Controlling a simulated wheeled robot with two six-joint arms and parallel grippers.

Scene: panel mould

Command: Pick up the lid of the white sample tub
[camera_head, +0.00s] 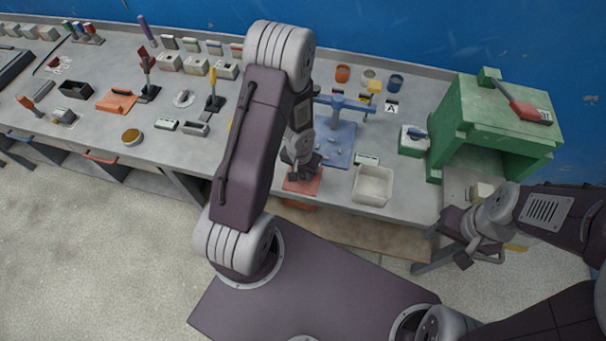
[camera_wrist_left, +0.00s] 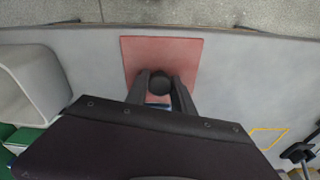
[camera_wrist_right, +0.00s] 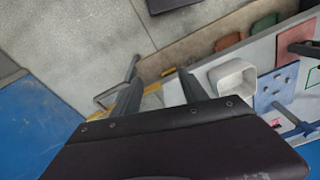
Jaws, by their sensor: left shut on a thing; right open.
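My left gripper (camera_wrist_left: 160,90) is shut on a small dark round thing (camera_wrist_left: 160,81), seen from above between its fingers. It is over the red square mat (camera_wrist_left: 133,52) at the bench's front edge. I cannot tell if this round thing is the tub's lid, and no white tub shows under it. In the head view my left gripper (camera_head: 300,172) is over the same mat, and the thing it holds is hidden. My right gripper (camera_head: 477,253) is open and empty, low at the right, off the bench's front; its fingers (camera_wrist_right: 155,92) show apart in the right wrist view.
An open, empty white bin (camera_head: 373,184) stands right of the mat. A blue pegged plate (camera_head: 340,150) lies behind it. A green press-like box (camera_head: 497,125) stands at the bench's right. Small tools and blocks fill the bench's left.

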